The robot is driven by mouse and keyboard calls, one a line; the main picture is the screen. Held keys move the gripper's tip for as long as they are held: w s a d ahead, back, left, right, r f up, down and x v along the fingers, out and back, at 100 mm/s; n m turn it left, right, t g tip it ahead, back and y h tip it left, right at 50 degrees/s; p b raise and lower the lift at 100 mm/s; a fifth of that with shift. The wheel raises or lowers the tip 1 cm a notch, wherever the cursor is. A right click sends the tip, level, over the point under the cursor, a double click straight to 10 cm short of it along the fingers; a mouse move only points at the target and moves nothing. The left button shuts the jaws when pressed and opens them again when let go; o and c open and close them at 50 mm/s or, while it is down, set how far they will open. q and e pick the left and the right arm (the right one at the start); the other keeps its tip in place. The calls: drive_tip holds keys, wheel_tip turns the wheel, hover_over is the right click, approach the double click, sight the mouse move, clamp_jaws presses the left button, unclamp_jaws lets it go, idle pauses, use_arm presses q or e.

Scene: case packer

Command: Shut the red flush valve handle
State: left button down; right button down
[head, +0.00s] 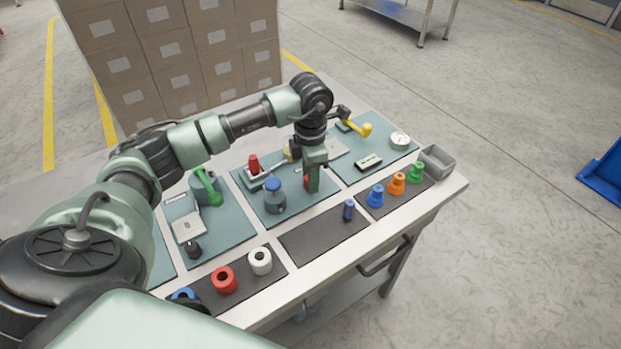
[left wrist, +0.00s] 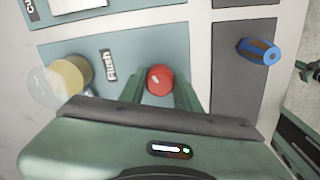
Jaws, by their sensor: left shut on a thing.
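The red flush valve handle shows in the left wrist view as a round red knob (left wrist: 160,79) between the two green fingers of my left gripper (left wrist: 159,92). A "flush" label (left wrist: 108,65) lies beside it on the teal mat. In the head view my left gripper (head: 313,184) points down over the middle mat, and a sliver of red handle (head: 307,181) shows at its fingers. The gripper is shut on the knob. The handle's lever and the valve body below it are mostly hidden, so I cannot tell its angle. My right gripper is not in view.
Close to the gripper stand a blue-topped jar (head: 274,199) and a red-knobbed device (head: 254,168). A blue piece (head: 348,210) is on the dark front mat. Blue, orange and green cones and a grey bin (head: 437,161) are at right. A yellow-handled valve (head: 361,129) stands behind.

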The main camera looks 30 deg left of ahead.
use_arm(q)
drive_tip(key=n+b, duration=0.1)
drive_tip(key=n, duration=1.1)
idle(0.6)
drive_tip(key=c, duration=1)
unclamp_jaws()
wheel_tip(320, 180, up, 8)
drive_tip(key=shift+f+b, duration=0.1)
drive_tip(key=shift+b, duration=0.6)
